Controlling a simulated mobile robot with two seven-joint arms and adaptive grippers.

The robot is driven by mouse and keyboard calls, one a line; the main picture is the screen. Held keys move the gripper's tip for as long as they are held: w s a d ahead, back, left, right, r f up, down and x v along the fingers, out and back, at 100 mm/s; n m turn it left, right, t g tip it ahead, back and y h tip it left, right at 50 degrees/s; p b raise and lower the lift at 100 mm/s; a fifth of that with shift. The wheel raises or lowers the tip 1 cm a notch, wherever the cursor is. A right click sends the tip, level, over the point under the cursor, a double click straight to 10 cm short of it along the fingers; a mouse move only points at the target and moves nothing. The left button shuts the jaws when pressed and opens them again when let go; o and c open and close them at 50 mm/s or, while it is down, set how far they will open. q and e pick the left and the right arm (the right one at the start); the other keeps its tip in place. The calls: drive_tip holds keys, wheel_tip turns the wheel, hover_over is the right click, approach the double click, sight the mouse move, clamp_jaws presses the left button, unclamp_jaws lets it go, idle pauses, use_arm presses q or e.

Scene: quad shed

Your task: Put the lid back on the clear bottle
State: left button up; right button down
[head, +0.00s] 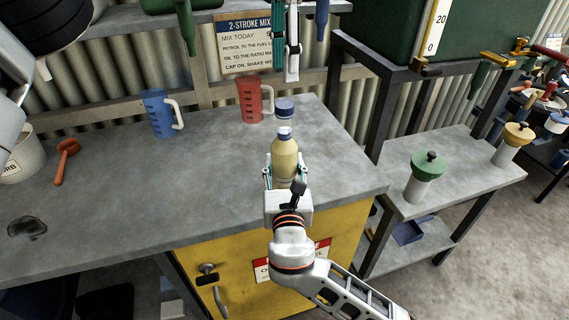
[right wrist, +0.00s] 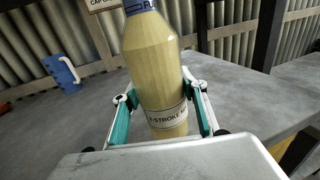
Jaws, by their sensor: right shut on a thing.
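The clear bottle (head: 285,160) stands upright over the workbench, with yellowish liquid inside. A blue band with lettering (right wrist: 141,6) shows at its shoulder. My right gripper (head: 284,178) is shut on the bottle's lower body, one finger on each side. It also shows in the right wrist view (right wrist: 162,112). My left gripper (head: 286,74) points down from the top edge, above the lid and apart from it in the picture. Its jaw gap is unclear.
A blue jug (head: 158,114) and a red jug (head: 250,100) stand at the back of the workbench (head: 110,200). An orange scoop-like tool (head: 64,160) lies at the left. A green-topped container (head: 424,178) stands on the lower right shelf. The bench's middle left is clear.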

sight(284, 104)
use_arm(q)
drive_tip(key=n, duration=0.4)
drive_tip(key=shift+n, duration=0.4)
drive_tip(key=n, duration=0.3)
drive_tip(key=shift+n, duration=0.3)
drive_tip(key=n, duration=2.3)
drive_tip(key=shift+f, duration=4)
